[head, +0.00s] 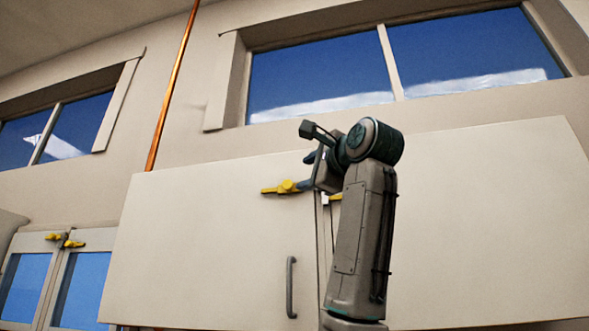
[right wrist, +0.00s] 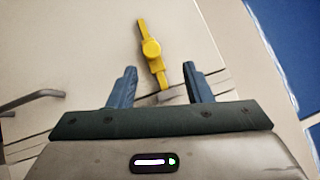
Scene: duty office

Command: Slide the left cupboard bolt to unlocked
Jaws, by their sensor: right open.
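A yellow bolt (head: 285,187) with a round knob sits near the top inner edge of the white cupboard's left door (head: 215,240). A second yellow piece (head: 335,197) shows just right of the door gap, partly hidden by my right arm. My right gripper (head: 307,172) is at the bolt's right end. Contact cannot be told. My left gripper is out of view.
A grey vertical handle (head: 291,287) stands out from the left door below the bolt. Glazed doors (head: 62,270) with yellow latches (head: 64,240) are at the far left. A copper pipe (head: 172,85) runs up the wall, and windows (head: 320,75) are above the cupboard.

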